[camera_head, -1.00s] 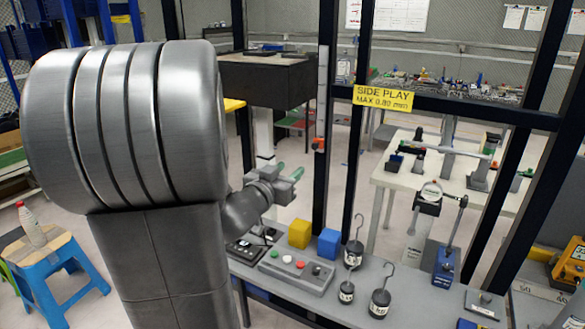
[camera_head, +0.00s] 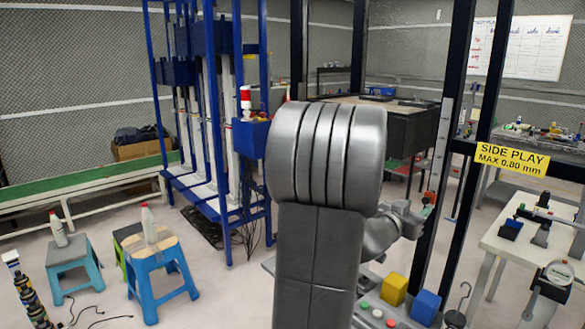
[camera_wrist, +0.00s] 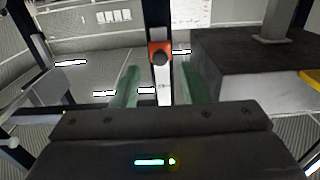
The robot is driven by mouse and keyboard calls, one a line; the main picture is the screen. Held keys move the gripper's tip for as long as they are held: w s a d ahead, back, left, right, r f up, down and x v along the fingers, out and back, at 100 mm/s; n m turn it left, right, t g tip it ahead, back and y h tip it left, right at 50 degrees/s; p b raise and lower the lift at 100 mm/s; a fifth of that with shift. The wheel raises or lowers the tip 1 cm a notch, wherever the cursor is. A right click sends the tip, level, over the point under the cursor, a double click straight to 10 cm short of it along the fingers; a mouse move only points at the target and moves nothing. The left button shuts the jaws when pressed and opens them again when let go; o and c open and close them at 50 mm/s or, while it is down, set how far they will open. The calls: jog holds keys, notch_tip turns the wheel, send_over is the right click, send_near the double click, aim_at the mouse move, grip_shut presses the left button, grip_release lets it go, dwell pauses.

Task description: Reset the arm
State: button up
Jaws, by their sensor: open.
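My gripper (camera_wrist: 157,86) shows in the wrist view with its two green fingers apart and nothing between them. In the head view my grey arm rises through the middle of the picture, and its wrist (camera_head: 408,218) reaches out behind it to the right. Most of the gripper is small or hidden there. The wrist end stands above the bench, near a dark upright post. In the wrist view an orange clamp on a pale upright scale (camera_wrist: 160,55) appears beyond the fingers.
A yellow block (camera_head: 394,289) and a blue block (camera_head: 426,307) sit on the bench below the wrist. A dark frame with a yellow sign (camera_head: 511,159) stands at right. Blue stools (camera_head: 160,262) and a blue rack (camera_head: 235,150) stand left, with open floor between.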

aim_at(425, 199)
jog(key=x, duration=0.4)
jog(key=shift+r+p, duration=0.3)
jog(key=shift+p, duration=0.15)
jog(key=shift+a+r, duration=0.1)
jog(key=shift+r, duration=0.1)
jog(key=shift+f, duration=0.1)
